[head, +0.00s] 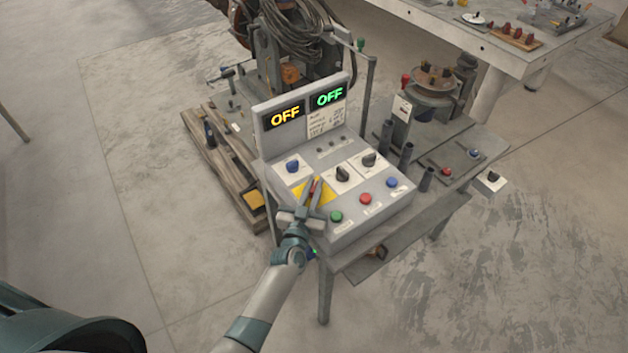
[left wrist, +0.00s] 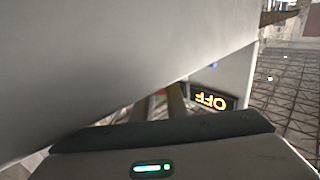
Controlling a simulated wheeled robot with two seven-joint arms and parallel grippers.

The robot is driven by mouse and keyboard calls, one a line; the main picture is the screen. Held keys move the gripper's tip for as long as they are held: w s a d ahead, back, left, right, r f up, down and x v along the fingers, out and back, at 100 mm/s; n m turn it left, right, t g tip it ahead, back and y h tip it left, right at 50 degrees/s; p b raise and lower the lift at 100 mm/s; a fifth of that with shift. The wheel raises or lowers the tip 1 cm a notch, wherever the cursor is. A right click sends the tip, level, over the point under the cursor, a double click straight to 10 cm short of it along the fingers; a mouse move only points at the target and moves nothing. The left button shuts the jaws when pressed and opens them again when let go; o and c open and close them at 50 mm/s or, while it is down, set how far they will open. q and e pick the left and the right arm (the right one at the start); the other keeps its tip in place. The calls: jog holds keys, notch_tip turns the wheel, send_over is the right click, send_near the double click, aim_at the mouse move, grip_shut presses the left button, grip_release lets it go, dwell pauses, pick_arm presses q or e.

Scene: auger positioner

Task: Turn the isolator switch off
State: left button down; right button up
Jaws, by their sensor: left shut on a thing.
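The grey control box (head: 340,210) stands on a metal bench. The isolator switch (head: 314,188) appears as a small red piece over a yellow plate (head: 303,194) at the panel's left; much of it is hidden by my fingers. My left gripper (head: 314,184) reaches in from the front left and is shut on the red switch handle. In the left wrist view, my fingers (left wrist: 163,101) show at a slant with a bit of red between them. An amber OFF display (head: 285,117) and a green OFF display (head: 329,95) show on the upright back. My right gripper is not in view.
A blue knob (head: 292,166), two black knobs (head: 343,174) (head: 369,159), and green (head: 336,216), red (head: 365,198) and blue (head: 392,182) buttons crowd the panel. A wooden pallet (head: 222,167) lies at left. The floor in front is clear.

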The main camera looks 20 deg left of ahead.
pick_arm(q)
jog(key=shift+n+y+p, duration=0.3)
jog(key=shift+n+y, duration=0.2)
jog(key=shift+y, duration=0.3)
jog(key=c, duration=1.8)
grip_release()
jog(key=shift+o, duration=0.2)
jog(key=shift+s, duration=0.15)
jog(key=shift+s+d+p, duration=0.1)
jog(key=shift+s+p, duration=0.3)
jog(key=shift+s, duration=0.15)
jog(key=s+d+p, duration=0.1)
jog(key=s+d, duration=0.1)
jog(key=s, duration=1.4)
jog(key=shift+w, duration=0.1)
